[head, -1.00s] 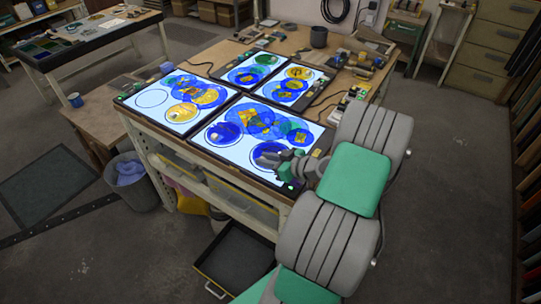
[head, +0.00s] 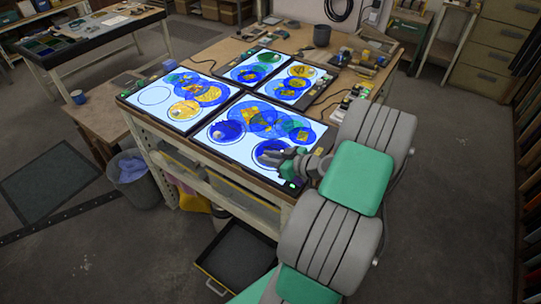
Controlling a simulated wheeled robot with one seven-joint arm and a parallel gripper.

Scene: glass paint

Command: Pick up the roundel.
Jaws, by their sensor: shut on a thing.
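Several round glass roundels lie on lit panels on the workbench. A dark blue roundel (head: 262,147) is at the right end of the front right panel, partly hidden behind my gripper. My gripper (head: 265,157) is low over that panel, its fingers at this roundel and shut on it. The contact is small and partly hidden, and I cannot tell whether the roundel touches the panel. Another dark blue roundel (head: 226,132) lies to its left. Larger blue roundels with yellow pieces (head: 258,117) overlap behind it.
The front right lit panel (head: 215,147) has a bare strip along its front edge. Small tools and jars (head: 345,100) stand on the bench's right side. A dark pot (head: 322,35) stands at the back. A black tray (head: 235,262) lies on the floor in front.

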